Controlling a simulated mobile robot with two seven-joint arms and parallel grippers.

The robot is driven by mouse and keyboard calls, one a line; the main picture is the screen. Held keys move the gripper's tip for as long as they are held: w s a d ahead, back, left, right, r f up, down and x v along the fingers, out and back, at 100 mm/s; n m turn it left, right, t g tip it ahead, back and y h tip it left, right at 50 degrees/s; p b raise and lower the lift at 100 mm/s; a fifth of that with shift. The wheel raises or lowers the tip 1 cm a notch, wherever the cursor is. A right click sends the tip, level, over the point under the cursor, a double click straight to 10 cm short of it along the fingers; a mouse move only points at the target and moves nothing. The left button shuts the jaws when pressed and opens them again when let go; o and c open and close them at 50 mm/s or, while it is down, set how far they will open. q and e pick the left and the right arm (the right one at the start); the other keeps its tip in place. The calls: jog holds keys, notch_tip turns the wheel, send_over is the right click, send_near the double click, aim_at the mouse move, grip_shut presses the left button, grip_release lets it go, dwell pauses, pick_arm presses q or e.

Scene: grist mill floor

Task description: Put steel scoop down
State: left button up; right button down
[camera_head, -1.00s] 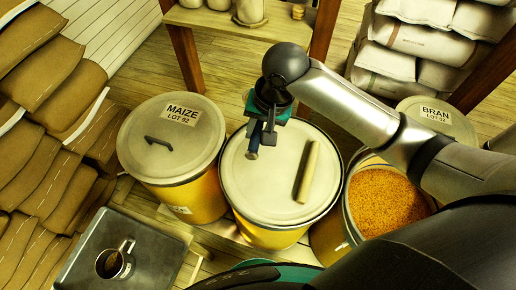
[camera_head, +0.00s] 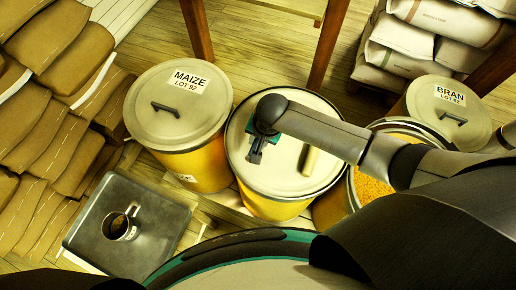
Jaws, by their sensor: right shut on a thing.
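My right gripper (camera_head: 255,154) is over the left half of the lid of the middle yellow drum (camera_head: 285,211), pointing down. It is shut on a thin grey thing, which I take to be the steel scoop; the gripper and wrist hide nearly all of it. I cannot tell whether it touches the lid. My right arm reaches in from the right, across the drum. My left gripper is not in view.
The maize drum (camera_head: 160,130) and bran drum (camera_head: 432,101) are lidded. An open drum holds orange grain (camera_head: 371,188). A metal cup (camera_head: 120,226) stands on a dark square tray (camera_head: 165,232). Sacks (camera_head: 50,110) fill the left.

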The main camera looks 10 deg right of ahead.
jog(key=shift+s+d+b+x, duration=0.1)
jog(key=shift+s+b+x, duration=0.1)
jog(key=shift+x, duration=0.55)
jog(key=shift+s+d+b+x, duration=0.1)
jog(key=shift+b+x, duration=0.15)
jog(key=shift+x, duration=0.45)
jog(key=shift+s+d+b+x, duration=0.1)
jog(key=shift+b+x, duration=0.1)
jog(key=shift+x, duration=0.55)
jog(key=shift+a+f, duration=0.1)
jog(key=shift+f, duration=0.1)
jog(key=c, duration=0.7)
grip_release()
jog(key=p+v, duration=0.4)
jog(key=v, duration=0.8)
jog(key=shift+r, duration=0.1)
jog(key=shift+s, duration=0.15)
